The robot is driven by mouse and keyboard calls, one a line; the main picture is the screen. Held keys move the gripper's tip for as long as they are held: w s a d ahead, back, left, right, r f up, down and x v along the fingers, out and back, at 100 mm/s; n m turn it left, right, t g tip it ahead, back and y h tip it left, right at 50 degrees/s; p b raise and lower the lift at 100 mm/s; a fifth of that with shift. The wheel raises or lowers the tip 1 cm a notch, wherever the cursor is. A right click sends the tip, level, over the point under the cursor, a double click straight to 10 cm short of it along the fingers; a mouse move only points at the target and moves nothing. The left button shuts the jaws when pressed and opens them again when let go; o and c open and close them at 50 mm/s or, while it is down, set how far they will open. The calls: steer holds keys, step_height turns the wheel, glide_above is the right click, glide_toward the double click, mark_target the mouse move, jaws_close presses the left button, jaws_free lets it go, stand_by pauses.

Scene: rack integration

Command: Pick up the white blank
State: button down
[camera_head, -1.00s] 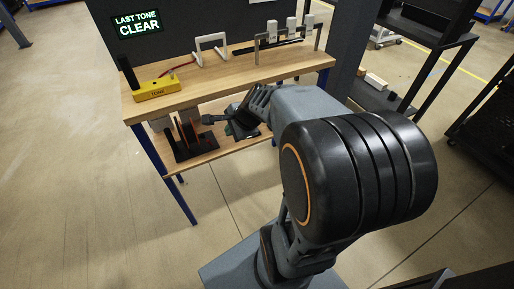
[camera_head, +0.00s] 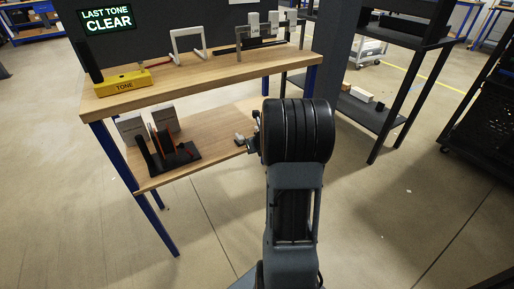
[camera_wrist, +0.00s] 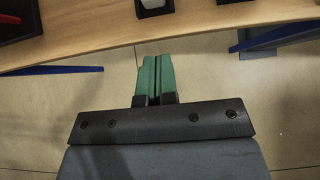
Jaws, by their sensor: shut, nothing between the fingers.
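My gripper (camera_wrist: 157,78) has green fingers pressed together with nothing between them. In the wrist view it points over the floor, just short of the wooden shelf's edge. In the head view my arm hides most of it. A small white block (camera_wrist: 152,4) with a dark surround shows at the top edge of the wrist view, ahead of and apart from the fingers. A small pale block (camera_head: 239,137) lies on the lower shelf in the head view, left of my wrist. I cannot tell for sure which piece is the white blank.
The lower shelf (camera_head: 215,128) also carries a black rack (camera_head: 170,155) and white boxes (camera_head: 131,127). The upper bench (camera_head: 200,72) holds a yellow tone box (camera_head: 122,84) and white frames. Another shelf at right holds a white box (camera_head: 361,94). Blue legs flank the shelf.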

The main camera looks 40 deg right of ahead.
mark_target(239, 138)
steer(key=w, duration=0.1)
steer(key=w+f, duration=0.1)
steer(key=w, duration=0.1)
steer(key=w+f, duration=0.1)
steer(key=shift+w+d+f, duration=0.1)
steer(key=shift+w+d, duration=0.3)
steer(key=shift+w, duration=0.75)
